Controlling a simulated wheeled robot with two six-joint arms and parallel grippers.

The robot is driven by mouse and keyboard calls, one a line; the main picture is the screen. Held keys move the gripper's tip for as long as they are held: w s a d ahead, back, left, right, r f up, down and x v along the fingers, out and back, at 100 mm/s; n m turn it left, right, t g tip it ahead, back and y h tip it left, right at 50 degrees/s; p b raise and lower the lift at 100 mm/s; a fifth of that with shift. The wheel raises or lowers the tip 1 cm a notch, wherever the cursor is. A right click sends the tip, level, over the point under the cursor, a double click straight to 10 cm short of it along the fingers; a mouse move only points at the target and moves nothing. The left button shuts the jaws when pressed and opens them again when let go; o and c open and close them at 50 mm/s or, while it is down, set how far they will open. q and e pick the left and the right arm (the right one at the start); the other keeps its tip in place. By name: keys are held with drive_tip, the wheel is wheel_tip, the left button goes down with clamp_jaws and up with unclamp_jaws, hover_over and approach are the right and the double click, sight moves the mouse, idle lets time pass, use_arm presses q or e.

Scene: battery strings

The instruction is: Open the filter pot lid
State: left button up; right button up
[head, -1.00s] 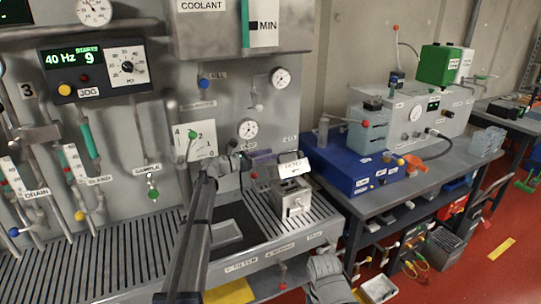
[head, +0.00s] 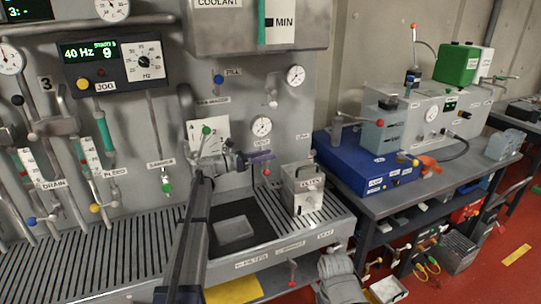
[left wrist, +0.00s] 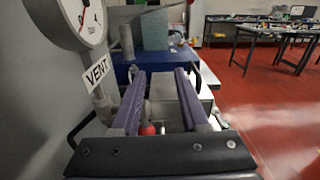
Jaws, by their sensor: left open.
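The filter pot (head: 301,195) is a pale grey box with a FILTER label on the right part of the bench. Its top looks closed, with a handle-like bar on it, but the lid's edge is too small to make out. My left gripper (head: 264,156), with purple fingers, is left of the pot and a little higher, pointing right and apart from it. In the left wrist view my left gripper (left wrist: 160,74) is open, its fingers parallel and nothing gripped. Pale grey shapes and a red knob (left wrist: 147,129) show between and below the fingers. My right gripper is not in view.
A slatted drain bench (head: 110,258) runs below the grey panel. Gauges and a red knob (head: 267,172) are close to my left gripper. A blue box (head: 350,165) stands on the side table at right. A dark recess with a grey block (head: 234,229) lies left of the pot.

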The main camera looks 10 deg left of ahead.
use_arm(q)
drive_tip(key=shift+v, duration=1.3)
drive_tip(key=shift+s+d, duration=0.1)
